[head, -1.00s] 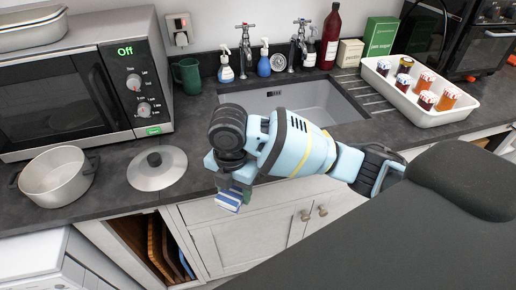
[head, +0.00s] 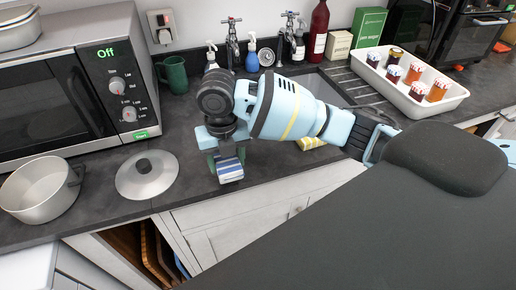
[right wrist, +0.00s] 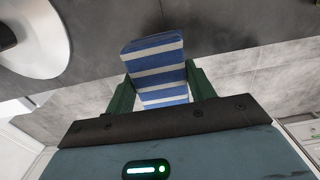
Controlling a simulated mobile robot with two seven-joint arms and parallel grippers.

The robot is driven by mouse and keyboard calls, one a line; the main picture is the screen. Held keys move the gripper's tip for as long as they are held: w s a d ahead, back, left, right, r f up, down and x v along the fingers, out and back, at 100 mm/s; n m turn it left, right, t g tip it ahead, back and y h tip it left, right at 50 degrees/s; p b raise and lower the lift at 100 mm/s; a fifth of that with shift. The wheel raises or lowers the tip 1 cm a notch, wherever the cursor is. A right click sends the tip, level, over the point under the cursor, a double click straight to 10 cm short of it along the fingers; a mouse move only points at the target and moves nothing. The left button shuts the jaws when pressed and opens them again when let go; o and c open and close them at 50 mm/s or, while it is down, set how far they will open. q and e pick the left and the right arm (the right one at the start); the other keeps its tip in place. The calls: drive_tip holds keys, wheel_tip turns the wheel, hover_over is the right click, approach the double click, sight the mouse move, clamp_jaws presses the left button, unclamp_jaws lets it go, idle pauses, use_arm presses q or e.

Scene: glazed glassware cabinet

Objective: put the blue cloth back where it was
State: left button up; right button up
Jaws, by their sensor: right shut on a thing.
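The blue cloth (head: 229,168) is a folded block with blue and white stripes. My right gripper (head: 226,158) is shut on it, and it hangs below the jaws over the front part of the worktop, left of the sink. In the right wrist view, the cloth (right wrist: 158,70) sits between the two green fingers, its far end in front of the dark worktop (right wrist: 230,22). I cannot tell whether it touches the worktop. My left gripper is not in view.
A pot lid (head: 147,175) lies left of the cloth, with a pot (head: 42,190) beyond it. The sink (head: 330,90) is partly hidden behind my arm. A yellow striped cloth (head: 311,143) lies near its front edge. A green mug (head: 174,74) stands behind.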

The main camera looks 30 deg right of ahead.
hover_over(258, 156)
drive_tip(key=shift+f, duration=0.55)
drive_tip(key=shift+f, duration=0.1)
drive_tip(key=shift+f+p, duration=0.4)
drive_tip(key=shift+f, duration=1.25)
drive_tip(key=shift+f, duration=0.2)
drive_tip(key=o, duration=0.9)
drive_tip(key=shift+r, duration=0.2)
